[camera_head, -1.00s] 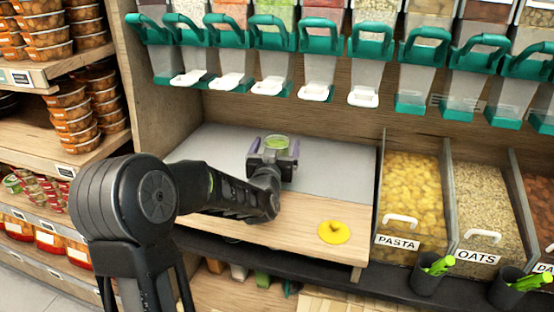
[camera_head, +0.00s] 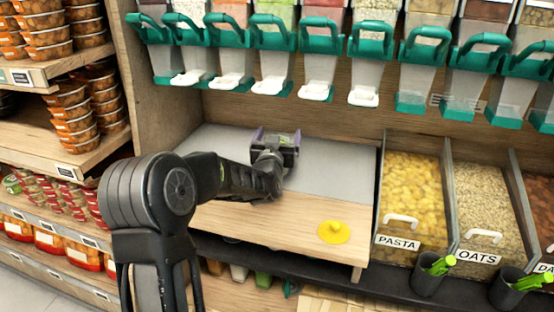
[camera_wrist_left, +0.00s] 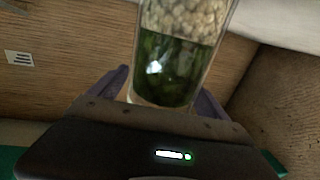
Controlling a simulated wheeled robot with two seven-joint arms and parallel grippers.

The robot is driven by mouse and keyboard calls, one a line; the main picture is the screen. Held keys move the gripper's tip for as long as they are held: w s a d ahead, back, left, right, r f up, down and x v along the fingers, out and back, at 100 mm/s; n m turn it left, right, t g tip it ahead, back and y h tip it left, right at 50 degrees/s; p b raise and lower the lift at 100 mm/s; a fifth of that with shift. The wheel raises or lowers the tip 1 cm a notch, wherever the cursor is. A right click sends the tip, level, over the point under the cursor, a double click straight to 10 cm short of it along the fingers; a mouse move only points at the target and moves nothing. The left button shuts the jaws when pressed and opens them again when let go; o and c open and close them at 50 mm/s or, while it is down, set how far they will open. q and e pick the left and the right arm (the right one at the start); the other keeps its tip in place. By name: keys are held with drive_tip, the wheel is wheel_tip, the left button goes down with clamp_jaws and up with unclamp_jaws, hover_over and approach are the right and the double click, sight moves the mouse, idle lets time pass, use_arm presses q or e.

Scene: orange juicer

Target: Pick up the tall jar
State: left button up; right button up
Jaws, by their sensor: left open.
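The tall jar (camera_wrist_left: 168,62) shows in the left wrist view as clear glass, with dark green contents and pale bean-like pieces beyond the green part. It stands between the purple fingers of my left gripper (camera_wrist_left: 163,84). I cannot tell whether either finger touches it. In the head view my left gripper (camera_head: 277,134) is over the grey back part of the shelf, open and facing the back wall. There the gripper hides the jar. My right gripper is not in view.
A yellow juicer-like piece (camera_head: 333,232) lies on the wooden front shelf (camera_head: 270,222). Bulk dispensers with teal handles (camera_head: 272,35) hang above and behind.

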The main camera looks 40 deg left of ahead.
use_arm(q)
drive_tip(key=shift+c, duration=0.5)
clamp_jaws()
idle(0.7)
drive_tip(key=shift+r, duration=0.1)
